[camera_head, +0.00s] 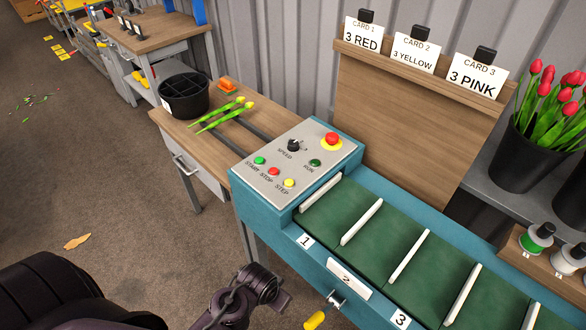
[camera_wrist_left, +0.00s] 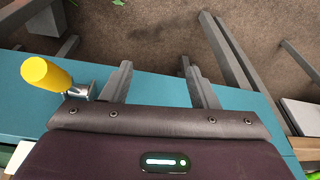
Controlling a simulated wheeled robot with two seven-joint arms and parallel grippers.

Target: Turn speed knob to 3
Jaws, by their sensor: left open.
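The speed knob (camera_head: 293,146) is a small dark knob on the grey control panel (camera_head: 268,178) at the left end of the teal conveyor. The word SPEED is printed below it. Its scale marks are too small to read, so I cannot tell its setting. My left gripper (camera_head: 276,300) is low in the head view, in front of the conveyor's front side and well away from the knob. In the left wrist view my left gripper (camera_wrist_left: 158,80) has its fingers apart with nothing between them. My right gripper is not in view.
The panel also carries a red stop button (camera_head: 331,139), START (camera_head: 259,161), STOP (camera_head: 273,171), STEP (camera_head: 289,183) and RUN (camera_head: 314,163). A yellow-handled lever (camera_head: 315,319) juts from the conveyor front, near my left gripper. Tulips (camera_head: 226,114) lie on the wooden table behind.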

